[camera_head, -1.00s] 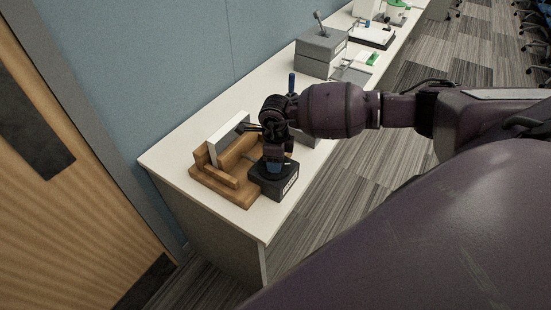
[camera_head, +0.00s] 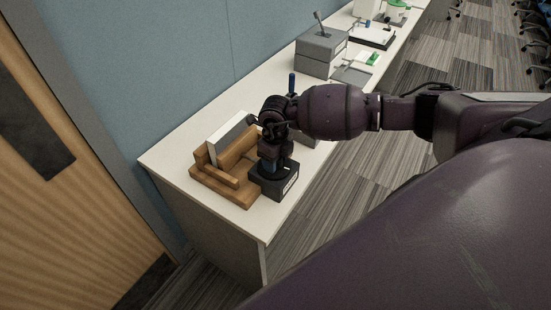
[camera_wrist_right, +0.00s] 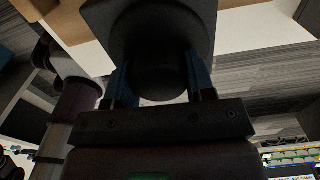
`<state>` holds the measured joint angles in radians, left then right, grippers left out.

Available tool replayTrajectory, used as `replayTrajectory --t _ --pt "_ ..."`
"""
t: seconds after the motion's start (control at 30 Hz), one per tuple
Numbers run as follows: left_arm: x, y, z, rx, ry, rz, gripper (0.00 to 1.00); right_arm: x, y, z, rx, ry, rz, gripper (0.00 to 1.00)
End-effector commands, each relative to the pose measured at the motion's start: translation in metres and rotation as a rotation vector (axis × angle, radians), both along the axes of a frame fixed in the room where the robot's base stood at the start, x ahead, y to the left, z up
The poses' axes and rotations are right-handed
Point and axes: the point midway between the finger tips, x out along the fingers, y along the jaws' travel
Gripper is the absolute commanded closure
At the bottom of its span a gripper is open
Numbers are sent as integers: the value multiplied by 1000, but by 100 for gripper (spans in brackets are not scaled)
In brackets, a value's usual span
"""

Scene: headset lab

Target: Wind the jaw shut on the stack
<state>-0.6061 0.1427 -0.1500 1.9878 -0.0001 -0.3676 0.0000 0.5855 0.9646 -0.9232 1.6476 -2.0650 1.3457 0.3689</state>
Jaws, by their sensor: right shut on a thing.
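A wooden press (camera_head: 231,197) with a low front wall and upright parts stands at the near end of the white table. A white, flat-sided stack (camera_head: 229,137) stands upright in it at the back. A dark box (camera_head: 284,189) with a round dark knob sits against the press's right side. My right gripper (camera_head: 270,166) points down over the box, its fingers closed on the knob. In the right wrist view the knob (camera_wrist_right: 160,78) sits between the two blue fingers. My arm hides part of the press, and the jaw's contact with the stack is unclear. My left gripper is out of view.
A blue wall panel borders the table's back. The near-left table corner is clear.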

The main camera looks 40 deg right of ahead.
Motion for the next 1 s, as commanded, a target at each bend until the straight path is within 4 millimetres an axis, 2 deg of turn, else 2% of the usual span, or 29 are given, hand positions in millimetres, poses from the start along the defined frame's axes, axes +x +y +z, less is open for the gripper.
replayTrajectory --t 0.27,0.3,0.43,0.77,0.87,1.0 --pt "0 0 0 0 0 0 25 1 -1 1 -2 -2 0 74" --pt "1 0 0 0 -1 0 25 1 -1 1 -2 -2 0 44" --pt "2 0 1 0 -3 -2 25 0 0 1 -1 -1 0 25" --pt "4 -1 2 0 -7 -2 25 0 0 3 -1 -1 1 25" --pt "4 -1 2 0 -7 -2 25 1 -1 12 -1 -3 0 25" --pt "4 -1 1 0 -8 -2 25 1 -1 34 -2 -4 2 25"
